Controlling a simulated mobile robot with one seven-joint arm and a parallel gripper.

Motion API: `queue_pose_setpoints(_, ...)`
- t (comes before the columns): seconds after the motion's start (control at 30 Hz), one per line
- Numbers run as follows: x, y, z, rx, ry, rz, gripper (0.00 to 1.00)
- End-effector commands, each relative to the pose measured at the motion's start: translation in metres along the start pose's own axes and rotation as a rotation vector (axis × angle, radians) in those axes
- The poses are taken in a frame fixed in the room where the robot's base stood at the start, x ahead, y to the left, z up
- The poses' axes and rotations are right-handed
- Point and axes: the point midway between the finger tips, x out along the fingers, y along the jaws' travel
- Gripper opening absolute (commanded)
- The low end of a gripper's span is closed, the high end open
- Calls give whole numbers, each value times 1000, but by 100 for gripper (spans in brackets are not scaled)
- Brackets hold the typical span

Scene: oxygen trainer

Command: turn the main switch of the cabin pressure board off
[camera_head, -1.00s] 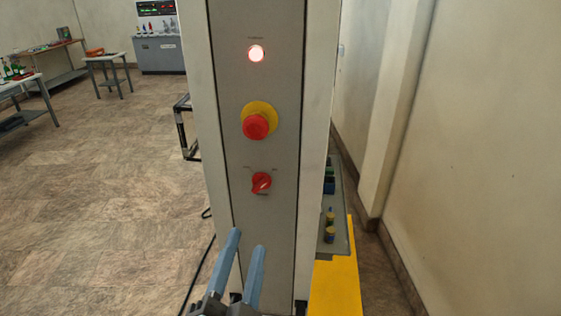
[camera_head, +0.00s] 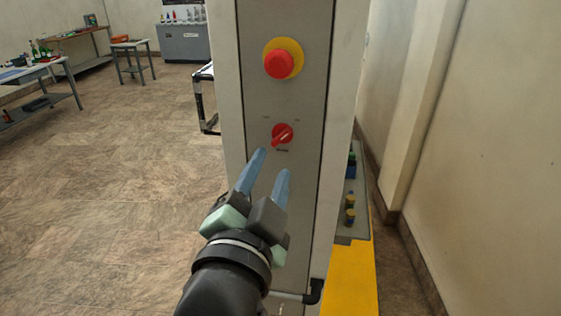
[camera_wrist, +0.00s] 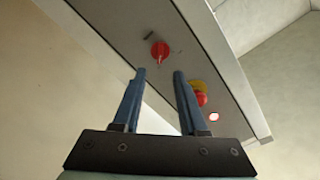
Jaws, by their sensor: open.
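The main switch (camera_head: 282,134) is a red rotary knob on the grey panel (camera_head: 290,95) of the board. Its handle points obliquely, and the small labels around it are too small to read. In the wrist view the switch (camera_wrist: 160,50) lies just beyond my fingertips, near the middle between them. My gripper (camera_head: 272,160) is open and empty, with its two blue fingers pointing up at the panel just below the switch. I see no contact with the switch. It also shows in the wrist view (camera_wrist: 159,73).
A red emergency button (camera_head: 278,64) on a yellow base sits above the switch. A lit lamp (camera_wrist: 214,117) shows in the wrist view. A yellow surface (camera_head: 350,280) stands at the right of the board. The floor on the left is clear.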

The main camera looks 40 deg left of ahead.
Motion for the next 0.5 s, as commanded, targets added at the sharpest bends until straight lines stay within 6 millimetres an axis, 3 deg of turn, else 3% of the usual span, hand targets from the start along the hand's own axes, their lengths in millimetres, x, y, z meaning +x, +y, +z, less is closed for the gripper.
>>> queue_pose_setpoints(0.3, 54, -2, -2, 0, -2, 2, 42)
queue_pose_setpoints(0.5, 73, -1, -1, -1, -1, 0, 42)
